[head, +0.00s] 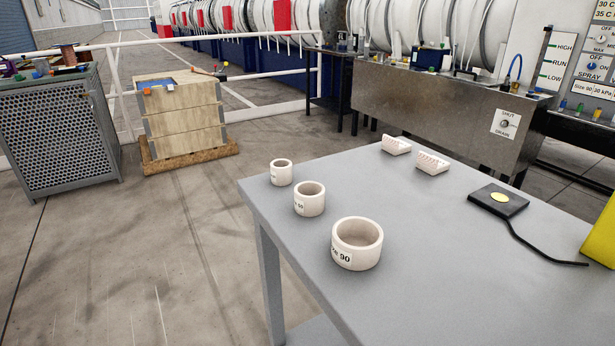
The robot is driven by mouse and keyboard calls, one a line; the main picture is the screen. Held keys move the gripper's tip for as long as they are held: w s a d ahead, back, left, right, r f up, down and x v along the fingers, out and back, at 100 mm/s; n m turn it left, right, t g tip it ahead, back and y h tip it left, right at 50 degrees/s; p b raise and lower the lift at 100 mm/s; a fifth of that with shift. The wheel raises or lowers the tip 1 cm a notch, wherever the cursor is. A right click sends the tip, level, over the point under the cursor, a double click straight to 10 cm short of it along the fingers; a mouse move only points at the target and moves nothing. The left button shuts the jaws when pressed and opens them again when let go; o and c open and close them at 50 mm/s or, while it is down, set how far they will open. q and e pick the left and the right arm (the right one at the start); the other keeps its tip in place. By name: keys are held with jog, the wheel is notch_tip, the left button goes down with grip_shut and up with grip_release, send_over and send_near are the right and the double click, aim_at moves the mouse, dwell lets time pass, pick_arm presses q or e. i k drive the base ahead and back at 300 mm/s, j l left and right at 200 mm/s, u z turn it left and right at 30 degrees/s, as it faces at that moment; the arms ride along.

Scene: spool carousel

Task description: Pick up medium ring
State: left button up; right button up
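Three cream-white rings with printed labels stand in a slanting row along the left side of the grey table (440,270). The medium ring (309,207) is in the middle, upright and apart from the others, with a label that seems to end in 60. The small ring (281,178) is behind it to the left. The large ring (345,258), labelled 90, is in front of it to the right. All three are open at the top. Neither of my grippers is in view.
Two white ribbed pieces (431,163) lie at the table's back. A black pad (499,199) with a yellow disc and a cable lies at the right, near a yellow object (600,232). The table's middle is clear. A metal trough (430,110) stands behind; wooden crates (182,118) stand left.

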aim_at(309, 199)
jog(key=i+j+z, duration=0.25)
jog(key=i+j, duration=0.2)
jog(key=i+j+z, duration=0.3)
jog(key=i+j, duration=0.2)
jog(key=i+j+z, duration=0.25)
jog(key=j, duration=0.4)
jog(key=i, duration=0.15)
